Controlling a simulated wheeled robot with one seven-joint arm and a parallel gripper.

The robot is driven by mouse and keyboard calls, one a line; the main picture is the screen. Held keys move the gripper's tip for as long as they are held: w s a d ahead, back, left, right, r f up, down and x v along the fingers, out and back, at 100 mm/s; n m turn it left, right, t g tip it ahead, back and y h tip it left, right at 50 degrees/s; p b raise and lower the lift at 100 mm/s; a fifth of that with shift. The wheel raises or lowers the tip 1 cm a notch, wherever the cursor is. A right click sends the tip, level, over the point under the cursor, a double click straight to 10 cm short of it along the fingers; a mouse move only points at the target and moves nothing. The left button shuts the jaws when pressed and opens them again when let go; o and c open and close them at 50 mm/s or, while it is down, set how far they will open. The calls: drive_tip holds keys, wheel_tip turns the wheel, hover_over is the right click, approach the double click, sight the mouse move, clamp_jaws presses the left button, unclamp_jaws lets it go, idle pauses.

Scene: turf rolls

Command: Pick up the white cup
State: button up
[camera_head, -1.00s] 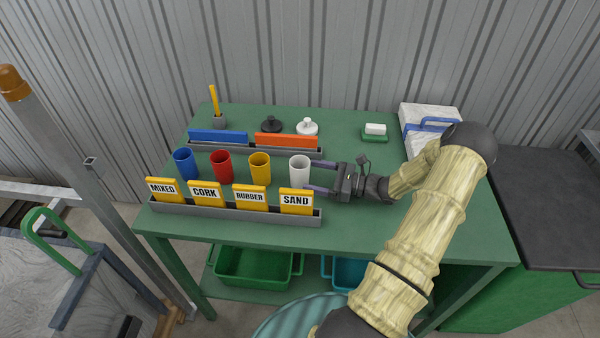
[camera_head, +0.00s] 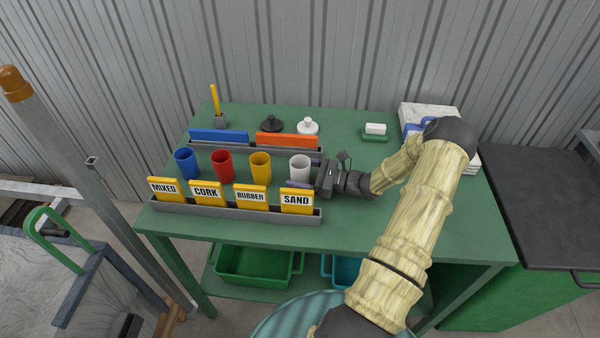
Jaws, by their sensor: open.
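The white cup (camera_head: 299,167) stands upright on the green table, at the right end of a row of cups, behind the yellow SAND sign (camera_head: 297,199). My gripper (camera_head: 309,172) reaches in from the right at cup height. Its jaws are open, with the fingers at the cup's sides, one toward the back and one toward the front. The fingertips are partly hidden by the cup and the sign, so I cannot tell whether they touch it.
A yellow cup (camera_head: 260,166), red cup (camera_head: 222,165) and blue cup (camera_head: 186,163) stand to the left. The grey sign rack (camera_head: 235,213) runs in front. Behind are an orange block (camera_head: 286,140) and a white knobbed weight (camera_head: 308,126). The table's front right is clear.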

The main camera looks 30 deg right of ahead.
drive_tip(key=c, duration=1.1)
drive_tip(key=shift+r, duration=0.1)
wheel_tip(320, 180, up, 10)
drive_tip(key=shift+f, duration=0.1)
drive_tip(key=shift+s, duration=0.1)
